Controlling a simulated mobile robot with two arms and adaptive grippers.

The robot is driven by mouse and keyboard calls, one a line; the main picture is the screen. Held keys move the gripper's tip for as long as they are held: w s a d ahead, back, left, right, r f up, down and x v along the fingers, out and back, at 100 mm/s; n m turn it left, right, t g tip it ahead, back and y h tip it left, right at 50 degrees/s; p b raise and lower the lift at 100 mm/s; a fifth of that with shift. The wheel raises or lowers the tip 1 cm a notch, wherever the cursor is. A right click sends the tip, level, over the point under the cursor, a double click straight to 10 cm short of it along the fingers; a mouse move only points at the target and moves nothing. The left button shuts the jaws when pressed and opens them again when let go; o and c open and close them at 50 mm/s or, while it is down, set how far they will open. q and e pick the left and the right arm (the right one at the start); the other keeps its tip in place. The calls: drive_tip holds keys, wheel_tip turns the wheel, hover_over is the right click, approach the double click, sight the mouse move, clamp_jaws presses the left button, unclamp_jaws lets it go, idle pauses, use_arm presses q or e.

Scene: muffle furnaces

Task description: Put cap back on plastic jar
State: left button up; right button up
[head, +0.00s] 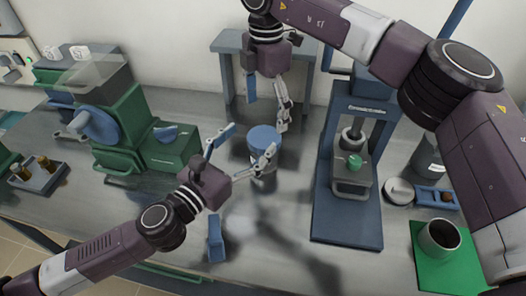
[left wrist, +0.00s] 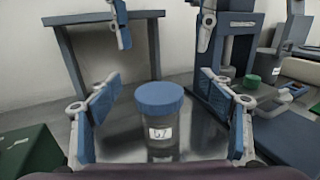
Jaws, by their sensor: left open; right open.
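The clear plastic jar (left wrist: 160,137) stands upright on the bench and has a white label with dark marks. The blue cap (head: 264,137) sits level on the jar's top; it also shows in the left wrist view (left wrist: 159,97). I cannot tell whether it is screwed tight. My left gripper (head: 244,146) is open, its blue-padded fingers on either side of the jar, with gaps visible in the left wrist view. My right gripper (head: 267,98) is open above and behind the jar, pointing down, apart from the cap; its fingertips show at the top of the left wrist view (left wrist: 163,28).
A blue-grey stand (head: 228,70) is behind the jar. A blue press (head: 322,208) stands to the right and a green machine (head: 130,115) to the left. A cup (head: 440,237) sits on a green mat (head: 437,275). A blue object (head: 215,240) lies near the front.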

sight(256, 155)
drive_tip(key=shift+w+a+f, duration=0.1)
drive_tip(key=shift+w+f, duration=0.05)
drive_tip(key=shift+f, duration=0.05)
use_arm(q)
drive_tip(key=f, duration=0.8)
drive_tip(key=shift+w+a+f, duration=0.1)
drive_tip(key=shift+w, duration=0.15)
use_arm(e)
drive_tip(key=shift+w+a, duration=0.1)
use_arm(q)
drive_tip(key=shift+x, duration=3.75)
